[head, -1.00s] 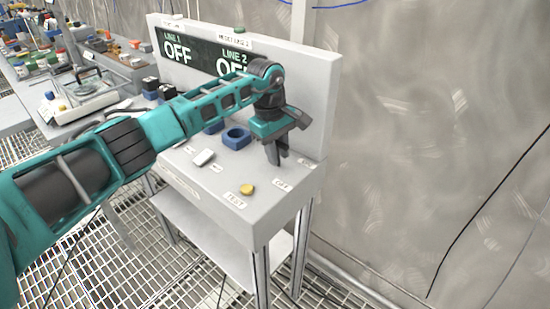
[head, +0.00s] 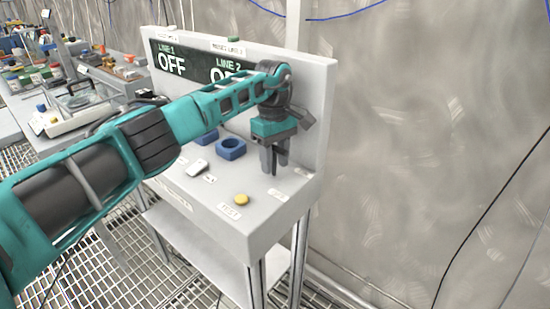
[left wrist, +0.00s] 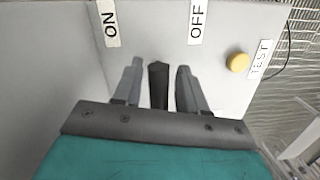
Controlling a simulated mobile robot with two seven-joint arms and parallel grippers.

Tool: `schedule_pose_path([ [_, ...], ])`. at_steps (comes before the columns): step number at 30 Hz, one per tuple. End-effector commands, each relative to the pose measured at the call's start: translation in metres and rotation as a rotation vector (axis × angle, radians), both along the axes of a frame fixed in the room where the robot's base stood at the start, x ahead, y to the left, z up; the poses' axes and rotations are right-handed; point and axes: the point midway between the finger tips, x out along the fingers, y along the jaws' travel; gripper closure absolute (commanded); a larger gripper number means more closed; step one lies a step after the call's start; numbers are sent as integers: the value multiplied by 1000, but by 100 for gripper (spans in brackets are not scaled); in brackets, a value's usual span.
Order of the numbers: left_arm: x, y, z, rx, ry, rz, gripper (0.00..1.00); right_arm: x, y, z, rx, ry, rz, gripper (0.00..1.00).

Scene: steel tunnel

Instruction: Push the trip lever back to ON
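The black trip lever (left wrist: 158,84) stands between the two fingers of my left gripper (left wrist: 158,88) in the left wrist view, with a gap on each side. The lever is hidden or not distinct behind the fingers in the head view. My left gripper (head: 275,168) points down over the right end of the grey console (head: 215,205), its fingers apart. In the left wrist view, the ON label (left wrist: 109,23) is at upper left and the OFF label (left wrist: 197,21) is right of it, both beyond the fingertips. My right gripper is not in view.
A yellow TEST button (head: 241,199) sits on the console near the gripper. The upright display panel (head: 190,62) reads OFF for line 1. A metal wall (head: 430,130) is at right.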

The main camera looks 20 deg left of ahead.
Motion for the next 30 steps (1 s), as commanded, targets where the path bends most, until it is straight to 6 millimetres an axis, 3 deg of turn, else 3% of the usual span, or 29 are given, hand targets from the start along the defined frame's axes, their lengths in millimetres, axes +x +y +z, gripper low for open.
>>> schedule_pose_path([
  [11, 2, 0, 9, -2, -5, 2, 54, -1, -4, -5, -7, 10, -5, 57],
  [24, 11, 5, 97, -1, -5, 3, 54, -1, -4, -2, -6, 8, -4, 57],
  [30, 13, 7, 123, 0, -2, 3, 54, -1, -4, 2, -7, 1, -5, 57],
])
